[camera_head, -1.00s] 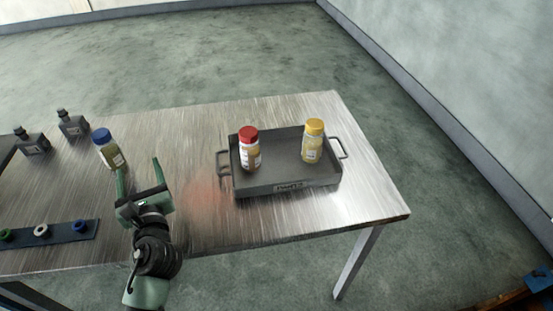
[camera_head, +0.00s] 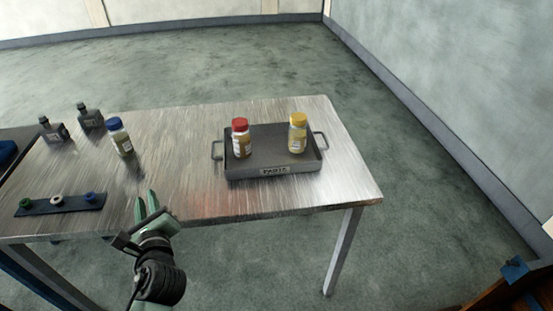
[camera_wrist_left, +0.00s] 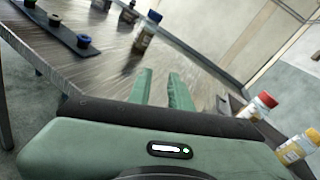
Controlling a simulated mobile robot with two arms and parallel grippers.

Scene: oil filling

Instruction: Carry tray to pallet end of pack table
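The dark grey tray (camera_head: 273,170) lies flat on the metal pack table (camera_head: 335,180), near its right end. It has a loop handle on each short side and a label on its front wall. A red-capped bottle (camera_head: 241,140) and a yellow-capped bottle (camera_head: 298,134) stand upright in it. My left gripper (camera_head: 146,200) is empty and open, at the table's front edge, left of the tray and apart from it. Its two fingers show with a gap in the left wrist view (camera_wrist_left: 160,78). My right gripper is not in view.
A blue-capped bottle (camera_head: 120,138) and two dark bottles (camera_head: 90,117) stand on the table's left part. A wooden structure (camera_head: 500,291) shows at bottom right.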

